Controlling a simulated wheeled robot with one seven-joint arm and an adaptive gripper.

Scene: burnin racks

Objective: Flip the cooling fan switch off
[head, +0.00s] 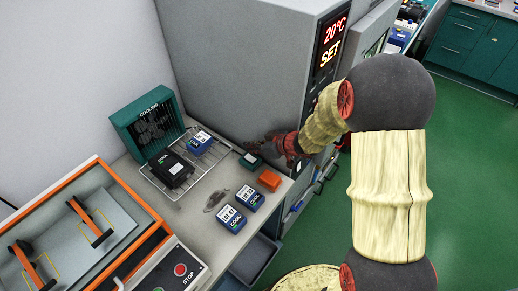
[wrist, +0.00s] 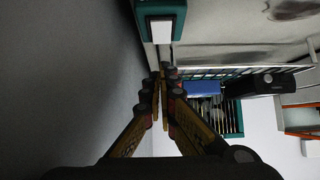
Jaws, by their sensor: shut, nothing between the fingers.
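The teal cooling fan (head: 148,126) marked COOLING stands against the wall at the back of the bench. A small teal switch box (head: 250,161) with a pale face sits on the bench beside the wire rack. In the wrist view the switch box (wrist: 184,10) shows at the top centre, with a white rocker (wrist: 161,32) on it. I cannot tell which way the rocker is set. My gripper (head: 269,147) is shut and empty, just beside the switch box. In the wrist view its fingertips (wrist: 167,76) meet a little below the rocker, with a gap seen between.
A wire rack (head: 205,172) holds a black unit (head: 168,170) and a blue unit (head: 200,142). Blue units (head: 232,218), an orange block (head: 269,179) and an orange-framed case (head: 150,228) share the bench. A tall grey oven (head: 235,60) reading 20°C stands close behind my gripper.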

